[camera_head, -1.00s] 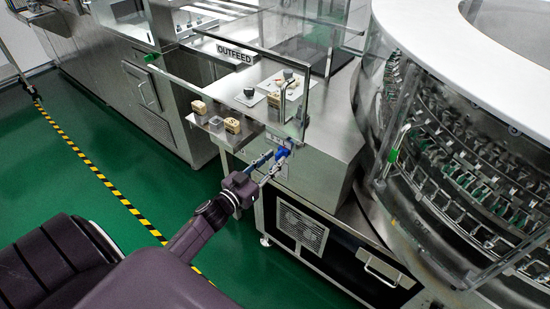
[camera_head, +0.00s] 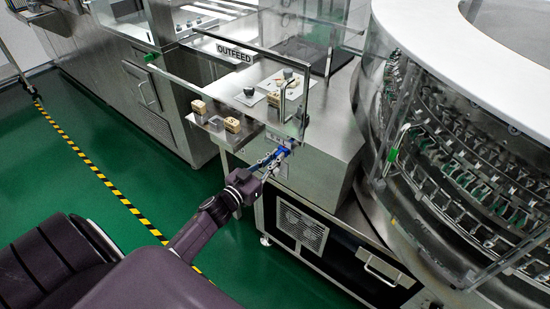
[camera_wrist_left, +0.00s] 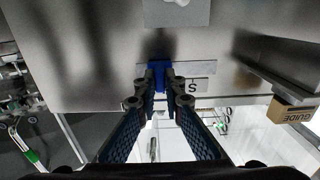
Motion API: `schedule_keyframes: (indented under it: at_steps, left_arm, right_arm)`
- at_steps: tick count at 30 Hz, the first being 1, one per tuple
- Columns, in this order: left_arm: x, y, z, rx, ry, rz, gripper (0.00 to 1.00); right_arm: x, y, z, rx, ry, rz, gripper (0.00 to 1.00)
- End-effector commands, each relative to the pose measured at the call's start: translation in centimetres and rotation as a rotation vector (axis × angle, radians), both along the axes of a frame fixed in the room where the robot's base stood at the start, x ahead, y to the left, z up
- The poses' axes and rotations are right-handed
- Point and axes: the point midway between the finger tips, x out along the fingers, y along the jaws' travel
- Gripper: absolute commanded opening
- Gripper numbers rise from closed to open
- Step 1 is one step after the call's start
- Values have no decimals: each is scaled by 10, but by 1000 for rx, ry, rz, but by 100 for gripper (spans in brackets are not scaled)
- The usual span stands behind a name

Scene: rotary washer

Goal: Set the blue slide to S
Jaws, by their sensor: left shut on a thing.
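The blue slide (camera_head: 284,150) is on the upright steel face below the clear guard. In the left wrist view the blue slide (camera_wrist_left: 158,70) stands on a pale label strip. A letter S (camera_wrist_left: 194,87) is printed on the strip, to the right of the slide in that view. My left gripper (camera_head: 277,156) reaches it from the front left. In the left wrist view its fingertips (camera_wrist_left: 160,85) are shut on the slide, one on each side, and cover its lower part. My right gripper is not in view.
A clear guard panel (camera_head: 225,95) stands just above the slide. Wooden blocks (camera_head: 232,125) sit on a small shelf to the left. In the left wrist view a block marked GUIDE (camera_wrist_left: 291,111) is at the right. The rotary washer (camera_head: 450,190) stands at the right.

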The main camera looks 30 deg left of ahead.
Motion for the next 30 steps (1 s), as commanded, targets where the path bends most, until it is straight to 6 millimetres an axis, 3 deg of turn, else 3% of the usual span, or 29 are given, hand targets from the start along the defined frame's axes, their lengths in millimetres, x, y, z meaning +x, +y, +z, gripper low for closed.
schedule_keyframes:
  at_steps: [4,12,23,24,28,30]
  left_arm:
    - [0,5,-1,2,1,-1,0]
    - [4,50,0,4,1,4,0]
    - [5,58,2,1,-1,8,0]
    - [5,59,2,1,-1,8,12]
    - [5,58,2,1,-2,7,26]
    - [5,57,2,1,-2,5,26]
  right_arm:
    - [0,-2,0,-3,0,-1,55]
    - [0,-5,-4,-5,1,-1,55]
    - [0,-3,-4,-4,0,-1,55]
    - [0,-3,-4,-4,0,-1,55]
    - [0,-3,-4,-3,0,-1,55]
    - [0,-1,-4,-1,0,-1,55]
